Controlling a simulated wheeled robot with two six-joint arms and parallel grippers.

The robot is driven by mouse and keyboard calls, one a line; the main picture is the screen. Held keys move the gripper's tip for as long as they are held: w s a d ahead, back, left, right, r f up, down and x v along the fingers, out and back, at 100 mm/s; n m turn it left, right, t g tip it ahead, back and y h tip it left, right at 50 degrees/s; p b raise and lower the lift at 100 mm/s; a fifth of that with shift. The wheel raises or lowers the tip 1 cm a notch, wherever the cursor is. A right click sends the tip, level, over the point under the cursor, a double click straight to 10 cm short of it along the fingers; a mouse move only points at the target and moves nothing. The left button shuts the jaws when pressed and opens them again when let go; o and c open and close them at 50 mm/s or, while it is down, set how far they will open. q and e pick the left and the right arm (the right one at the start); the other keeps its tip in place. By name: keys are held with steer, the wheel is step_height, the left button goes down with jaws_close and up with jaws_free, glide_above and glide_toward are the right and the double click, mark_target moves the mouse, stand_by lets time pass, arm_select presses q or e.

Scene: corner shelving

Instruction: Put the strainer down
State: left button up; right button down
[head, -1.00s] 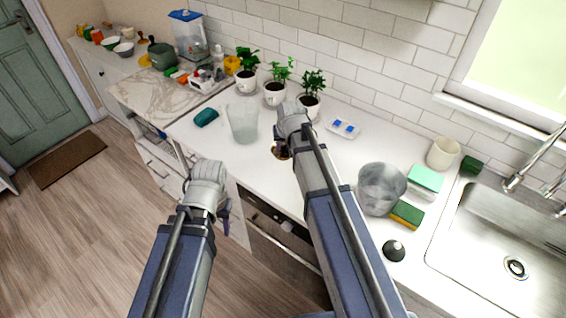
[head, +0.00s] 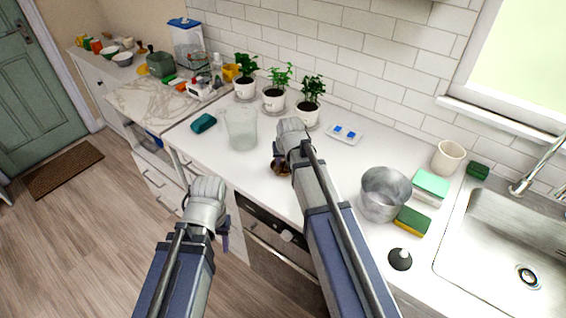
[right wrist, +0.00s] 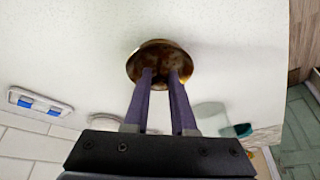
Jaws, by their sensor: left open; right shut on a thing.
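The strainer is a round bronze-brown dish. It shows in the right wrist view (right wrist: 160,50) between my right gripper's fingertips, against the white counter. In the head view the strainer (head: 280,168) is mostly hidden behind my right wrist, over the counter's front part. My right gripper (right wrist: 161,76) is shut on it; whether the strainer touches the counter I cannot tell. My left gripper (head: 224,236) is open and empty, in front of the counter's front edge and over the floor side.
A clear glass container (head: 241,130) stands left of the strainer, and potted plants (head: 274,97) stand behind. A metal pot (head: 384,195), sponges (head: 412,221) and a black stopper-like thing (head: 400,260) lie right, by the sink (head: 490,240). White counter around the strainer is clear.

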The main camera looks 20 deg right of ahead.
steer(key=shift+f, duration=0.2)
steer(key=c, duration=0.7)
jaws_free()
steer(key=shift+r, duration=0.1)
steer(key=shift+c, duration=0.2)
steer(key=shift+p+v, duration=0.8)
steer(key=shift+v, duration=0.1)
steer(key=p+v, duration=1)
steer(key=v, duration=0.1)
steer(key=s+a+f+n+g, duration=0.1)
steer(key=s+a+n+g, duration=0.1)
steer(key=s+a, duration=0.4)
steer(key=s+a+f+n+g+h, duration=0.1)
steer(key=s+a+n+g, duration=0.2)
steer(key=s+a, duration=0.4)
steer(key=s, duration=0.6)
steer(key=shift+s, duration=0.2)
